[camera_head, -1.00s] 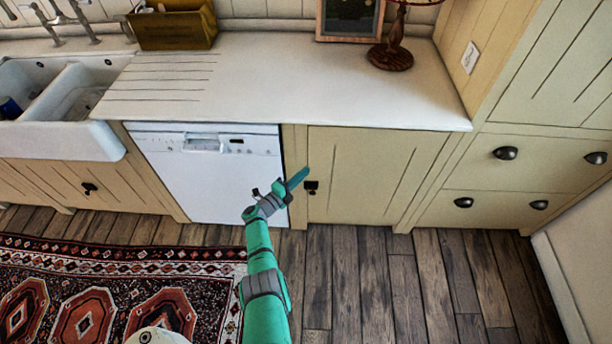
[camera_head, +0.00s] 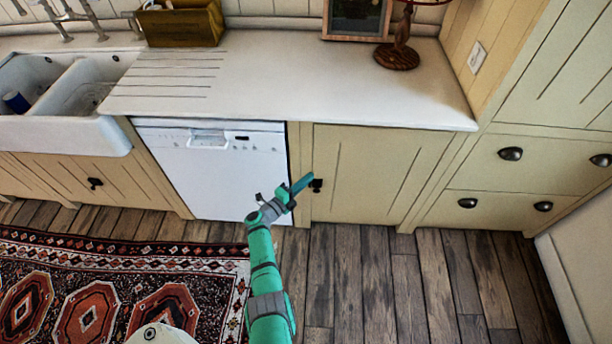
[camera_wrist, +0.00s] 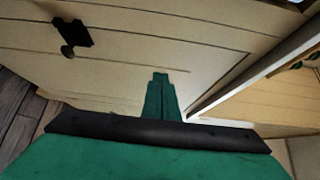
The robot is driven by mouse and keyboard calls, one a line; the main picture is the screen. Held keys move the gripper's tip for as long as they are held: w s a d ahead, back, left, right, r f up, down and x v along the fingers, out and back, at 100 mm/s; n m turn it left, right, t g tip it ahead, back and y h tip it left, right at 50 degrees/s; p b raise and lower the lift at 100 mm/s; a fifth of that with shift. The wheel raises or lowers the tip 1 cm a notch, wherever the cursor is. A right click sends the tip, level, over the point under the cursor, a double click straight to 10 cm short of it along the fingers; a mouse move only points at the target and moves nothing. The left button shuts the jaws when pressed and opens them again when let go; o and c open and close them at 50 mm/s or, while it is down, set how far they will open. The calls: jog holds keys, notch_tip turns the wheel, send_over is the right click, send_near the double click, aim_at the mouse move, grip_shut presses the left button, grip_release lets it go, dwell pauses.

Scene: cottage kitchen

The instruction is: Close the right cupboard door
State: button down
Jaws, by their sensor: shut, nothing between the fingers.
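The right cupboard door (camera_head: 385,170) is a cream panelled door just right of the white dishwasher. In the head view it looks flush with its frame; a small gap cannot be ruled out. Contact cannot be told. In the wrist view the shut fingers (camera_wrist: 160,97) lie in front of a cream panel with a black latch (camera_wrist: 72,37).
The dishwasher (camera_head: 215,170) stands left of the door. The white worktop (camera_head: 300,75) overhangs it, with a lamp base (camera_head: 397,55) on top. Drawers (camera_head: 510,180) are at the right. The wooden floor (camera_head: 385,275) is clear; a patterned rug (camera_head: 120,290) lies left.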

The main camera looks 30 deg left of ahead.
jog(key=s+a, duration=0.7)
jog(key=d+f+n+t+y, duration=0.2)
jog(key=d+f+n, duration=0.15)
jog(key=d, duration=1.25)
jog(key=s+d+r+n+y, duration=0.1)
jog(key=s+d+n, duration=0.2)
jog(key=s+d, duration=0.35)
jog(key=s+d+r+n+y, duration=0.1)
jog(key=s+d+n, duration=0.25)
jog(key=d, duration=0.55)
jog(key=s+d+r+n+g+y, duration=0.1)
jog(key=s+d+r+n, duration=0.3)
jog(key=s, duration=0.3)
jog(key=s+d+r+n+g, duration=0.1)
jog(key=s+d+r, duration=0.2)
jog(key=s+d, duration=0.3)
jog(key=s+d+r+n+g+h, duration=0.2)
jog(key=s+d+r+n, duration=0.1)
jog(key=s+r, duration=1.1)
jog(key=shift+s+n, duration=0.3)
jog(key=shift+n, duration=0.6)
jog(key=shift+d+r, duration=0.1)
